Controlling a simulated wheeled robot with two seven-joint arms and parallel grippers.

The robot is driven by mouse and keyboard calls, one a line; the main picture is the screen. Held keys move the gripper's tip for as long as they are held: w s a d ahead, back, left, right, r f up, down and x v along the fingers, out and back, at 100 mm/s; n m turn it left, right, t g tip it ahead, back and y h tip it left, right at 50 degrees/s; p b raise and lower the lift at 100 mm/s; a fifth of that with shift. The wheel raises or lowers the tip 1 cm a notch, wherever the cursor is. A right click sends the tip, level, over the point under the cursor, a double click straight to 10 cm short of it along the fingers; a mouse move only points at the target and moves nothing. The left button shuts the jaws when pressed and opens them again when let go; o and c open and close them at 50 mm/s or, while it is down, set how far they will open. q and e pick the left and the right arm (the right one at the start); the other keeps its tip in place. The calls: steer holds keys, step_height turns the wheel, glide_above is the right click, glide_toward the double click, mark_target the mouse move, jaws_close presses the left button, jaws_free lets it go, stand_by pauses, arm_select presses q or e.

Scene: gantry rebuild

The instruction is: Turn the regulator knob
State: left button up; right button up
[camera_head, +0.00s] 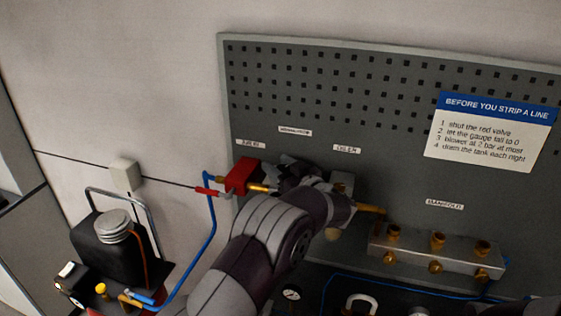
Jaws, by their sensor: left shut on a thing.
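My left arm comes up from the bottom, and my left gripper (296,172) is at the row of fittings on the grey pegboard, just below the label that seems to read regulator (295,131). The gripper is shut on the regulator knob, which my gripper and wrist mostly hide. I cannot tell how far the knob is turned. A red valve block (241,176) with a red lever (207,191) sits just left of the gripper. A grey block, apparently the oiler (342,183), shows just right of it. My right gripper is out of view.
A silver manifold (405,250) with several brass fittings is at the right. A black compressor (105,245) with a blue hose (211,240) stands at the left. A small gauge (291,293) is below my arm. A sign (490,130) hangs upper right.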

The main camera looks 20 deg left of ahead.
arm_select(q)
steer(key=shift+r+n+g+y, duration=0.3)
steer(key=shift+r, duration=0.05)
steer(key=o, duration=1)
steer(key=shift+c, duration=0.2)
steer(key=shift+f, duration=0.1)
steer(key=shift+f, duration=0.1)
steer(key=shift+s+d+f, duration=0.15)
steer(key=shift+s+d, duration=0.05)
steer(key=shift+d, duration=0.15)
steer(key=b+v, duration=0.5)
steer(key=v, duration=0.6)
steer(key=shift+s+d+r, duration=0.25)
steer(key=shift+s+d, duration=0.05)
